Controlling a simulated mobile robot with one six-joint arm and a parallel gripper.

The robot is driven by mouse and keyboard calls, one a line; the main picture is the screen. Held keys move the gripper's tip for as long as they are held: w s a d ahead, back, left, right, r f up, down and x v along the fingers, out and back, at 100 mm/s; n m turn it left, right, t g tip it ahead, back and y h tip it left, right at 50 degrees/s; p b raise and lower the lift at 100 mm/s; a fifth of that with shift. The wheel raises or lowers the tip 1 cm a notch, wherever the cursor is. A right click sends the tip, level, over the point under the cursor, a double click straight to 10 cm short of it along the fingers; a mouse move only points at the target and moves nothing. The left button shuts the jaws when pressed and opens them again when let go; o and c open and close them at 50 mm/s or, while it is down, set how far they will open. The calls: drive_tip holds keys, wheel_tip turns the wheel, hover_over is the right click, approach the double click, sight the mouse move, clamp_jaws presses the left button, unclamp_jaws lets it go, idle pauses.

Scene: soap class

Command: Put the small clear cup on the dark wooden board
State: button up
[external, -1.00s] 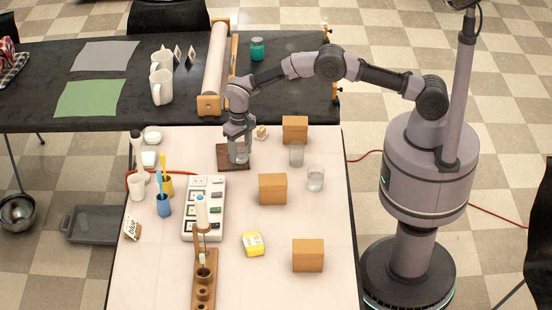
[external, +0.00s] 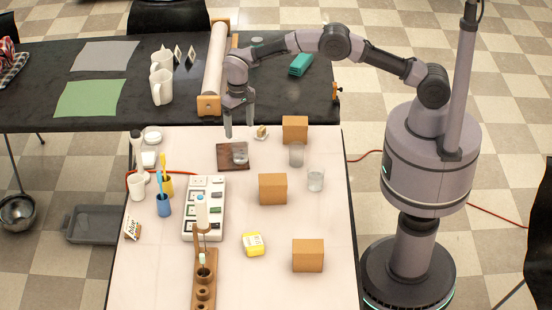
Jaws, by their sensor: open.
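The small clear cup (external: 240,156) stands on the dark wooden board (external: 225,163) at the back left of the white table. It sits right of the board's middle; its clear walls make its exact tilt hard to tell. My gripper (external: 239,130) is open and empty, above and behind the cup, with its two fingers apart and clear of it.
Two other clear glasses (external: 296,154) (external: 316,179) stand right of the board, near cardboard-coloured blocks (external: 295,130) (external: 273,189). A teal container (external: 301,64) lies on the black table behind. A white switch box (external: 204,208) is in front of the board.

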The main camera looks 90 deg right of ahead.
drive_tip(key=s+a+r+n+t, duration=0.1)
drive_tip(key=s+a+r, duration=0.2)
drive_tip(key=s+r, duration=0.45)
drive_tip(key=s+a+r+n+t+y, duration=0.15)
drive_tip(key=s+r, duration=0.25)
drive_tip(key=r, duration=0.6)
drive_tip(key=s+a+r+t+h, duration=0.1)
drive_tip(key=s+a+r, duration=0.2)
drive_tip(key=s+r, duration=0.45)
drive_tip(key=s+a+n+t, duration=0.1)
drive_tip(key=s+a, duration=0.1)
drive_tip(key=s, duration=0.8)
drive_tip(key=s+a+n+t+y, duration=0.1)
drive_tip(key=s+a, duration=0.1)
drive_tip(key=s, duration=0.8)
drive_tip(key=shift+s+a+f, duration=0.15)
drive_tip(key=shift+s+a, duration=0.05)
drive_tip(key=shift+y, duration=0.25)
wheel_tip(320, 180, down, 12)
drive_tip(key=b, duration=1.2)
